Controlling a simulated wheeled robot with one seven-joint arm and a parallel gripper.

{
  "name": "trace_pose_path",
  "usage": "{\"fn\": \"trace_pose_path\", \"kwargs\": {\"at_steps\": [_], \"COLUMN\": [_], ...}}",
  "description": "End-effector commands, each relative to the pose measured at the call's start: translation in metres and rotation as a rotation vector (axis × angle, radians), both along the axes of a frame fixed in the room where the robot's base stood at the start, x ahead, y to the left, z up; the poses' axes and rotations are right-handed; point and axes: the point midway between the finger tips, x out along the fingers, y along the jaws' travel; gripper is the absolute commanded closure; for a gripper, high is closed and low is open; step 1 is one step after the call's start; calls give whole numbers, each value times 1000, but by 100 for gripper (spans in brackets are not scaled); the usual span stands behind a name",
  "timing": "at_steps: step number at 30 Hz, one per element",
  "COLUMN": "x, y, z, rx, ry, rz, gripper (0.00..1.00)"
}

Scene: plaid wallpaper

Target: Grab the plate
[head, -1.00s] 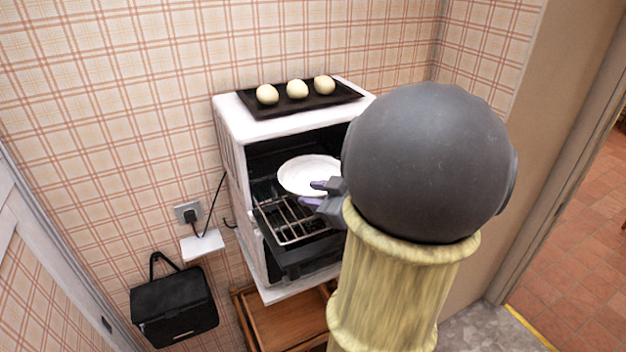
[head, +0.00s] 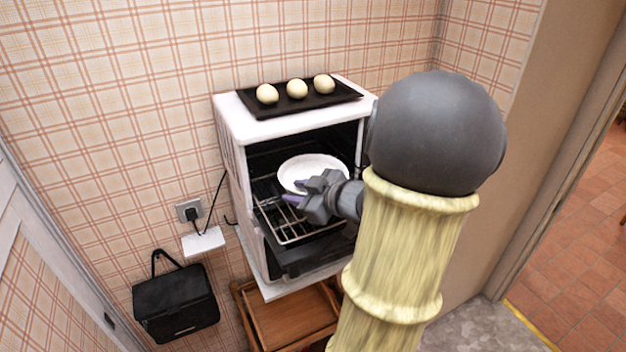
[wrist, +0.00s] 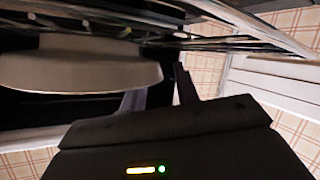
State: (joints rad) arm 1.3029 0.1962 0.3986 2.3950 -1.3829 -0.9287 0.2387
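The white plate (head: 312,170) rests on the wire rack inside the open oven (head: 247,128). It also shows close up at the left of the wrist view (wrist: 80,72). My gripper (head: 292,192) is at the oven's opening, at the near edge of the plate. Its two purple-grey fingers (wrist: 158,96) are spread apart with a gap between them, and nothing is seen held. The plate's rim lies close to the fingers in the wrist view; whether they touch is unclear. Part of the plate's near rim is hidden behind my gripper in the head view.
A black tray (head: 345,93) with three pale buns (head: 297,89) sits on top of the oven. The wire rack (head: 285,228) sticks out of the oven's front. A wooden stand (head: 290,318) is below. A black bag (head: 176,305) hangs at left.

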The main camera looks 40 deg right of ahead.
Motion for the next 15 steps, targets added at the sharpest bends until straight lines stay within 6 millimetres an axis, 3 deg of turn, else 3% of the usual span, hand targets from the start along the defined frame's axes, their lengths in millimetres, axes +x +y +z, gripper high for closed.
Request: {"fn": "trace_pose_path", "kwargs": {"at_steps": [5, 9, 15], "x": [0, 0, 0], "y": [0, 0, 0], "z": [0, 0, 0], "rx": [0, 0, 0], "ry": [0, 0, 0], "rz": [0, 0, 0], "gripper": [71, 99, 100]}}
